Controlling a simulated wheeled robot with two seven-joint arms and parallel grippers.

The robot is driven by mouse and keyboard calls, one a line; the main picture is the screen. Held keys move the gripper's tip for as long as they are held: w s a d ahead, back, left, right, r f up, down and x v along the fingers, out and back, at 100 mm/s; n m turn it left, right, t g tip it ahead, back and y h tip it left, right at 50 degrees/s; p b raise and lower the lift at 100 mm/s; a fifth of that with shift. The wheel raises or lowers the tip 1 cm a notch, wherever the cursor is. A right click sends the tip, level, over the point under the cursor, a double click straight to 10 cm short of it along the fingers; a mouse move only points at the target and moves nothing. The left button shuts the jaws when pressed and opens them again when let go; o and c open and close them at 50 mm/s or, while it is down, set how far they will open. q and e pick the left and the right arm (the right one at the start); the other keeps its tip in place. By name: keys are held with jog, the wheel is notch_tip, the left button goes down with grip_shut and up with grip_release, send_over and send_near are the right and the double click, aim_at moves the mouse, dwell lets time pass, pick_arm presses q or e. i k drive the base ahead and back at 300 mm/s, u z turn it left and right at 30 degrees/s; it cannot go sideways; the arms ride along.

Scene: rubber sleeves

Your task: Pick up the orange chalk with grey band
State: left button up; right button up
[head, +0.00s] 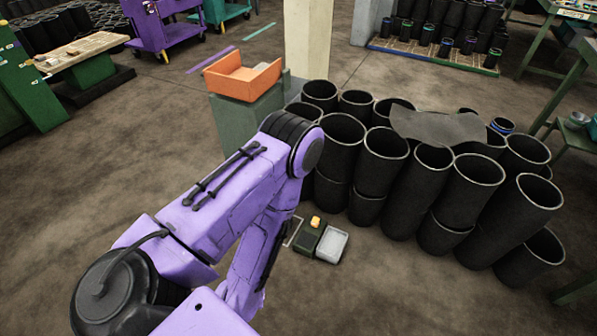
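A small orange-yellow piece (316,221) stands on a dark green block (307,239) on the floor, just right of my purple arm in the head view. It may be the orange chalk, but it is too small to make out a grey band. My purple arm comes in from the lower left, bends at its black elbow joint and runs back down. No gripper fingers show at the arm's end. The other arm and its gripper are not in view.
A pale grey tray (332,245) lies beside the green block. Several black rubber sleeves (383,155) crowd the right, with a dark sheet (437,127) over some. An orange open box (241,77) sits on a grey-green stand (243,120). The lower-right floor is mostly clear.

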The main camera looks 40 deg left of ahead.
aim_at(315, 221)
jog(key=u, duration=0.75)
jog(key=i, duration=0.75)
jog(key=u, duration=0.8)
jog(key=i, duration=0.5)
jog(key=z, duration=0.05)
